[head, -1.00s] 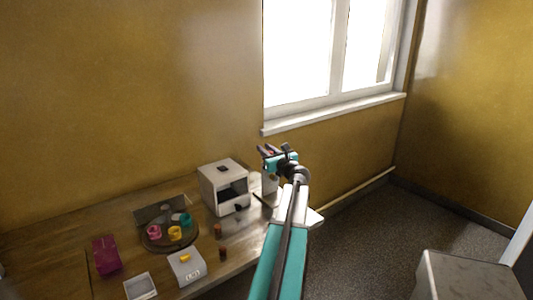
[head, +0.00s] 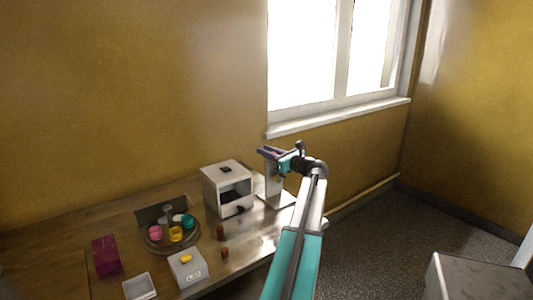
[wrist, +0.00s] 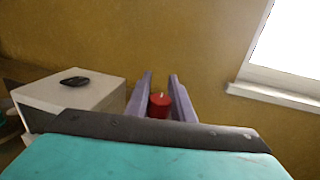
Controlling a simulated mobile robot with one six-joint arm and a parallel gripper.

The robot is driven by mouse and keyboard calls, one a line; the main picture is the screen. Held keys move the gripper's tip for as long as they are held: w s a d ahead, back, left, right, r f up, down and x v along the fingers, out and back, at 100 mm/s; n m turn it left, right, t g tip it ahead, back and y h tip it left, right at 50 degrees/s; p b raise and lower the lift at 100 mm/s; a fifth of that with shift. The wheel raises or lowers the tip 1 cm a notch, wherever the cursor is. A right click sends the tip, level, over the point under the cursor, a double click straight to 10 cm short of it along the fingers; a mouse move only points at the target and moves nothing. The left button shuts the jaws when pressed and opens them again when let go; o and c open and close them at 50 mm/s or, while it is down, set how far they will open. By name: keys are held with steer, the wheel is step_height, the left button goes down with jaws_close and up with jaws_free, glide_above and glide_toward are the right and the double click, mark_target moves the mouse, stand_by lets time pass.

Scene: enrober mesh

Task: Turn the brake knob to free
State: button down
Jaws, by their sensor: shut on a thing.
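A red knob (wrist: 160,106) with a white mark on top sits between the two purple fingers of my gripper (wrist: 161,76) in the wrist view. My gripper is shut on it. In the head view my gripper (head: 266,153) is at the top of a pale upright stand (head: 273,188) at the table's right end. The red knob is hard to make out there. I cannot read any free or brake marking, so the knob's setting is unclear.
A white box-shaped machine (head: 228,175) with a dark opening stands just left of the stand. A round turntable (head: 155,245) holds coloured cups. A grey box (head: 187,272) with a yellow knob, a white tray (head: 140,288) and a magenta block (head: 105,256) are nearer.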

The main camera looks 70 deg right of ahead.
steer(key=shift+w+r, duration=0.1)
steer(key=shift+w, duration=0.05)
steer(key=c, duration=1.5)
jaws_free()
steer(key=shift+c, duration=0.2)
steer(key=b+v, duration=0.2)
steer(key=v, duration=1.2)
steer(key=shift+b, duration=0.3)
steer(key=shift+d, duration=0.1)
